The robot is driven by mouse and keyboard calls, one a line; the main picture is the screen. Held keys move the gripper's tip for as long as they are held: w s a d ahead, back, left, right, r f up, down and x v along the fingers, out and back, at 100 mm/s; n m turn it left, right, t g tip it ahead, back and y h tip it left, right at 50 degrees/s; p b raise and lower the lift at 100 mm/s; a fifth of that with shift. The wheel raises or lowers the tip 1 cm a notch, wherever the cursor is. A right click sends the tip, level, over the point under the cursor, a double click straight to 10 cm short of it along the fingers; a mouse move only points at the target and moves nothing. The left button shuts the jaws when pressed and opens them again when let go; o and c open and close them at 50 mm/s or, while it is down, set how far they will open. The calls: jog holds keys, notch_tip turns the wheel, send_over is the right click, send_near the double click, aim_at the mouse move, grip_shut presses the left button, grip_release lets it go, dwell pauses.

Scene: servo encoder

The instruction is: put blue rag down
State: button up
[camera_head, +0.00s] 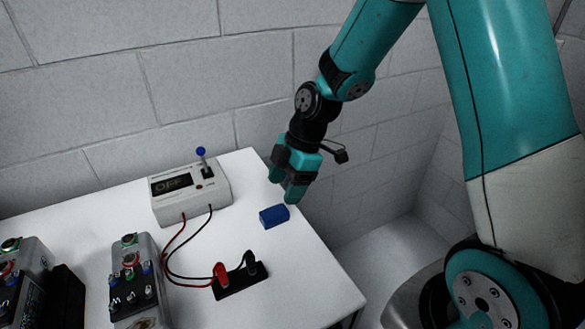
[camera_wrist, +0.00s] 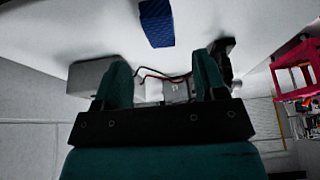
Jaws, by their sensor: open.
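The blue rag (camera_head: 274,215) is a small folded blue block lying on the white table, near its right edge. It also shows in the wrist view (camera_wrist: 156,23) at the top, beyond my fingertips. My gripper (camera_head: 283,195) is above the table's right edge, just behind and beside the rag. In the wrist view my gripper's two teal fingers (camera_wrist: 164,75) stand apart with nothing held between them. The rag is clear of the fingers.
A grey box (camera_head: 190,192) with an "OFF" display and a blue-tipped lever stands behind left. Red and black wires run to a black connector block (camera_head: 240,279). Grey units with knobs (camera_head: 136,285) stand at the left. The white table's (camera_head: 310,270) front right is clear.

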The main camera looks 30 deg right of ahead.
jog(key=v, duration=0.5)
jog(key=s+a+r+m, duration=0.4)
jog(key=s+m, duration=0.1)
jog(key=s, duration=0.5)
jog(key=s+a+r+m, duration=0.5)
jog(key=s+m, duration=0.1)
jog(key=s, duration=0.4)
jog(key=shift+r, duration=0.35)
jog(key=shift+w+a, duration=0.1)
jog(key=shift+c, duration=0.2)
